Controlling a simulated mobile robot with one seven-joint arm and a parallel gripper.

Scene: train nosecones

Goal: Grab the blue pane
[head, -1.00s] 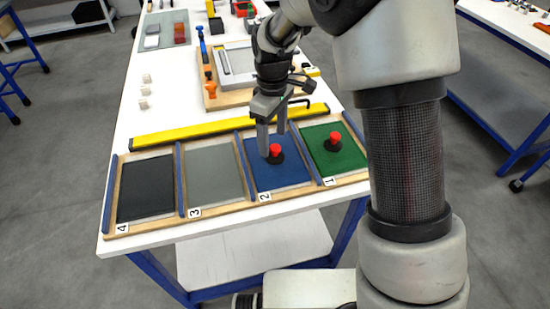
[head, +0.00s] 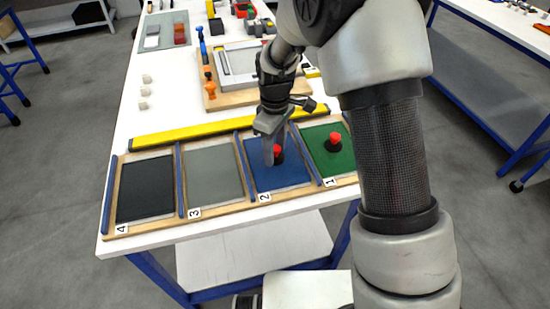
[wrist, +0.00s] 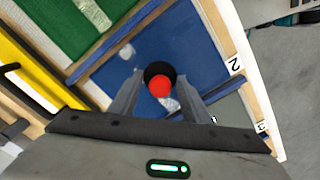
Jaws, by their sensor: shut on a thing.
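The blue pane (head: 287,178) lies flat in slot 2 of the wooden rack, between the grey and green panes. A red knob with a black base (head: 278,154) stands on it. My gripper (head: 273,160) is down at this knob, with its fingers shut on it. In the wrist view the blue pane (wrist: 190,45) fills the middle, and the red knob (wrist: 160,87) sits between my gripper's two fingers (wrist: 157,92). The pane looks still seated in its slot; any small lift cannot be told.
The rack (head: 180,229) also holds a green pane (head: 345,157) with its own red knob, a grey pane (head: 213,174) and a black pane (head: 146,188). A yellow bar (head: 190,131) lies behind the rack. A wooden fixture (head: 236,98) stands farther back. Small pale blocks (head: 144,92) lie at left.

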